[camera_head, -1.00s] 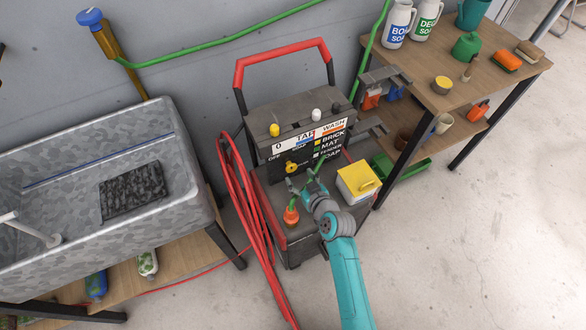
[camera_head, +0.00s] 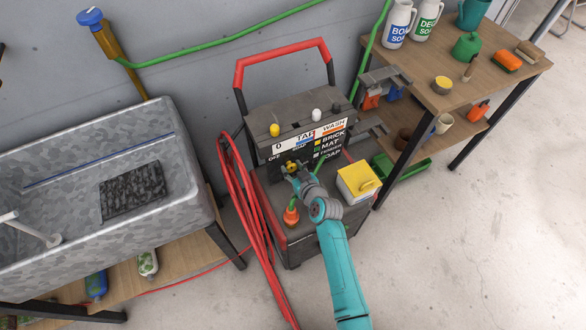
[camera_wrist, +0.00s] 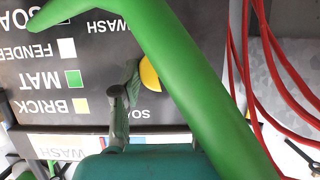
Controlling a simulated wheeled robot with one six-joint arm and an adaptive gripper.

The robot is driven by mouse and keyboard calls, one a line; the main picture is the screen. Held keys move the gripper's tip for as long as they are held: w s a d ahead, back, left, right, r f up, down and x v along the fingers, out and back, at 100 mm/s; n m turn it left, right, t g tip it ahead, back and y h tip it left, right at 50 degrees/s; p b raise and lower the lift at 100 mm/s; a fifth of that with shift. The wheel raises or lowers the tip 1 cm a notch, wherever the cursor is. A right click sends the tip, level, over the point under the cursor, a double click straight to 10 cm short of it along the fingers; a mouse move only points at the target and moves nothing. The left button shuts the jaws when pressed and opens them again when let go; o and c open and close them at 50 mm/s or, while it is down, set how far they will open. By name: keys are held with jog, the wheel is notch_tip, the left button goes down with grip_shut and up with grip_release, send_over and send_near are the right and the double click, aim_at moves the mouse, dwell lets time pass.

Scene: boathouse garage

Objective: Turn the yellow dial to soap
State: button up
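The yellow dial (camera_head: 291,165) is on the dark front panel of the wash machine (camera_head: 305,150), below the printed labels. My gripper (camera_head: 293,172) is at the dial and partly covers it in the head view. In the wrist view the panel appears upside down, and the yellow dial (camera_wrist: 150,77) is partly hidden by a green hose. One finger of my gripper (camera_wrist: 125,92) is just left of the dial, touching or nearly so. The other finger is hidden, so its grip is unclear. The dial's pointer direction cannot be read.
The green hose (camera_wrist: 185,85) crosses close in front of the wrist camera. A red hose (camera_head: 250,220) hangs left of the machine. A yellow-lidded box (camera_head: 357,184) and an orange fitting (camera_head: 291,216) are near my arm. A metal sink (camera_head: 80,215) stands left.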

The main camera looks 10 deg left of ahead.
jog(key=shift+c, duration=0.7)
jog(key=shift+w+d+m+g+y, duration=0.15)
jog(key=shift+m+g+y, duration=0.45)
jog(key=shift+m+y, duration=0.65)
jog(key=shift+m+h, duration=0.25)
jog(key=o, duration=1.1)
jog(key=v, duration=1.2)
